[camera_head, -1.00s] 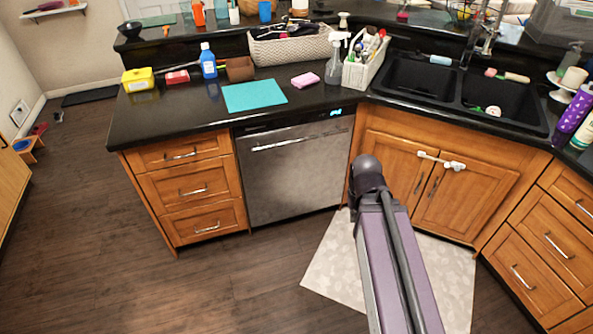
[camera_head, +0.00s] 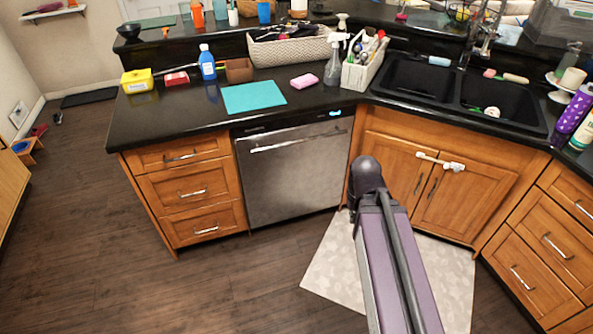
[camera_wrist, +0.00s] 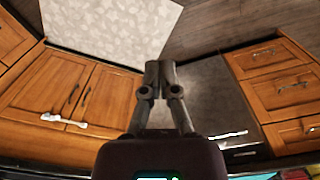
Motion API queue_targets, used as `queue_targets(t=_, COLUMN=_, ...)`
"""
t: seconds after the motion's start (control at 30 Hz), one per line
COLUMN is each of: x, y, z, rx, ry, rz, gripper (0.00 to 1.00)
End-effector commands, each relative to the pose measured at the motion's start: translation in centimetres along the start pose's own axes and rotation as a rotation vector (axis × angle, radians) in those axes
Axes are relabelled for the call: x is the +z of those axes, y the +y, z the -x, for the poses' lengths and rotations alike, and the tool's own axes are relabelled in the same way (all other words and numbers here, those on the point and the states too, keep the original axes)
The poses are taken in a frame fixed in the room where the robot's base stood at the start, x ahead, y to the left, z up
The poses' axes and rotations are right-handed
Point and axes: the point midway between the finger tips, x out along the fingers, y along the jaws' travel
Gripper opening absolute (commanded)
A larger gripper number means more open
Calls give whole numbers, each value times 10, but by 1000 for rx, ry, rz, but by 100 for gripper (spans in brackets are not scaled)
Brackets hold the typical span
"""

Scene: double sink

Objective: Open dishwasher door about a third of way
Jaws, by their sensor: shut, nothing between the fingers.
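The dishwasher (camera_head: 295,178) has a grey metal front with a long bar handle (camera_head: 298,144) near its top. Its door looks closed, flush between the wooden cabinets. In the wrist view the dishwasher front (camera_wrist: 205,95) is right of my fingers, with its handle (camera_wrist: 232,135) lower right. My gripper (camera_wrist: 160,68) has its fingertips together and holds nothing. The fingers appear apart from the handle. In the head view my arm hides the gripper.
Drawers (camera_head: 192,192) flank the dishwasher on the left, and sink cabinet doors (camera_head: 430,190) on the right. A white lock (camera_head: 441,162) spans those doors. A pale mat (camera_head: 330,270) lies on the floor.

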Motion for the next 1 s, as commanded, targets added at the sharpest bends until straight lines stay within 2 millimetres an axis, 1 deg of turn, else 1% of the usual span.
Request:
queue_targets(t=0.17, x=0, y=0, z=0, rx=0, ry=0, rz=0, gripper=0)
queue_targets(t=0.27, x=-1, y=0, z=-1, rx=-1, ry=1, rz=-1, gripper=27)
queue_targets(t=0.3, x=-2, y=-1, z=-2, rx=-3, ry=4, rz=-2, gripper=39)
queue_targets(t=0.37, x=-5, y=-2, z=-4, rx=-8, ry=11, rz=-5, gripper=56)
queue_targets(t=0.4, x=-8, y=-3, z=-7, rx=-14, ry=18, rz=-8, gripper=64)
queue_targets(t=0.47, x=-15, y=-6, z=-12, rx=-26, ry=33, rz=-15, gripper=64)
queue_targets(t=0.57, x=-33, y=-12, z=-23, rx=-58, ry=72, rz=-34, gripper=64)
queue_targets(t=0.67, x=-56, y=-21, z=-37, rx=-103, ry=125, rz=-63, gripper=64)
queue_targets(t=0.8, x=-96, y=-37, z=-57, rx=-187, ry=216, rz=-120, gripper=64)
queue_targets(t=1.0, x=-154, y=-58, z=-80, rx=-320, ry=344, rz=-218, gripper=64)
